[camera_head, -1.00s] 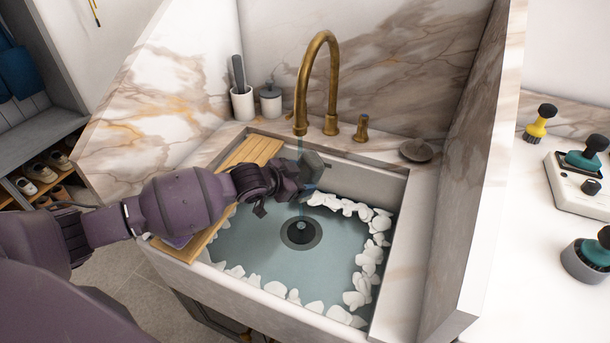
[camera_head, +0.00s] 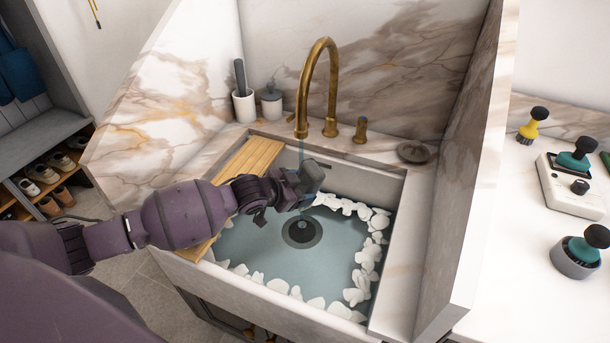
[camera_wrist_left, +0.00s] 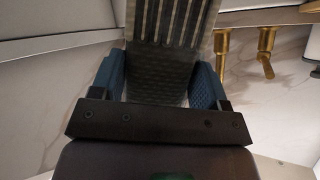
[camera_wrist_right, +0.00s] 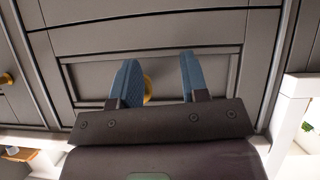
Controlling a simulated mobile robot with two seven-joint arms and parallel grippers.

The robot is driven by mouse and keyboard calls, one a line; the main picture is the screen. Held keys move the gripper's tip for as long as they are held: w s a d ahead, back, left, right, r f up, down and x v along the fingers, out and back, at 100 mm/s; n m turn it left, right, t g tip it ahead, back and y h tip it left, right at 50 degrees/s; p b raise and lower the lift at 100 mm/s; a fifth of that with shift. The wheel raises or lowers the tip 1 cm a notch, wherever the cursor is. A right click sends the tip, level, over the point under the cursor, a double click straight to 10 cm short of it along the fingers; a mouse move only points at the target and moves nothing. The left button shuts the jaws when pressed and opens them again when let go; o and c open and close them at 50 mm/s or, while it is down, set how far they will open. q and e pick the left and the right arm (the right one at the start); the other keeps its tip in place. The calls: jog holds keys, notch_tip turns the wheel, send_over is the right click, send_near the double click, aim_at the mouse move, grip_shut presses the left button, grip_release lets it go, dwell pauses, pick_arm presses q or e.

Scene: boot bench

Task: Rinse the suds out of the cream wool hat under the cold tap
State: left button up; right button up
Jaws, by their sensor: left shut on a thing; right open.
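My left gripper (camera_head: 300,188) is shut on a grey thing (camera_head: 313,172) over the sink, close to the thin stream of water (camera_head: 301,152) from the brass tap (camera_head: 328,50). In the left wrist view the thing (camera_wrist_left: 158,75) is a dark grey, textured piece with pale ribbed stripes at the top, between the blue fingers. It looks grey, not cream, and I cannot tell whether it is a hat. I cannot tell whether the water touches it. My right gripper (camera_wrist_right: 159,65) is open and empty in front of a grey cabinet front (camera_wrist_right: 160,30).
The sink (camera_head: 388,195) holds bluish water with white clumps along its edges and a dark drain (camera_head: 302,232). A wooden slatted board (camera_head: 250,160) spans its left side. Brushes with dark knobs (camera_head: 597,236) stand on the right counter. A marble side panel (camera_head: 462,170) rises at right.

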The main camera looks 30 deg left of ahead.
pick_arm(q)
jog(key=s+p, duration=0.3)
jog(key=s, duration=0.2)
jog(key=shift+s+d+r, duration=0.1)
jog(key=shift+s, duration=0.05)
pick_arm(e)
jog(key=shift+t, duration=0.4)
jog(key=r, duration=0.2)
jog(key=w+r, duration=0.1)
jog(key=r, duration=0.2)
jog(key=shift+w+r, duration=0.2)
jog(key=shift+s+f, duration=0.2)
jog(key=shift+f, duration=0.15)
